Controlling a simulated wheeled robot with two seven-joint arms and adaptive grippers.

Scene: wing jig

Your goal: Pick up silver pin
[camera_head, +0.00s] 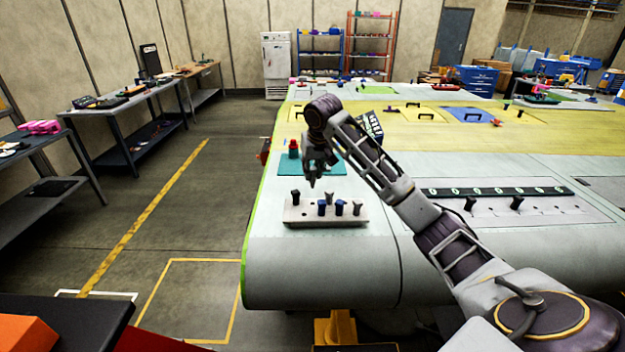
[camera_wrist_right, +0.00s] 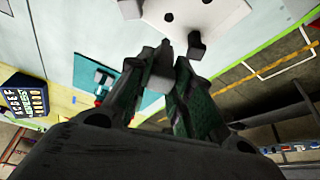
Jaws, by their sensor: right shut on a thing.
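My right gripper (camera_head: 313,178) is above the light pin block (camera_head: 292,217), near its left part. In the right wrist view it (camera_wrist_right: 163,75) is shut on a small grey piece, which looks like the silver pin (camera_wrist_right: 161,62). The held pin is too small to make out clearly in the head view. The block's corner with open holes shows in the wrist view (camera_wrist_right: 225,15). My left gripper is not in view.
A teal mat (camera_head: 290,167) with a red-topped item (camera_head: 293,148) lies behind the block. A black strip with several round marks (camera_head: 495,191) lies to the right on the wing (camera_head: 320,260). The wing surface in front of the block is clear.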

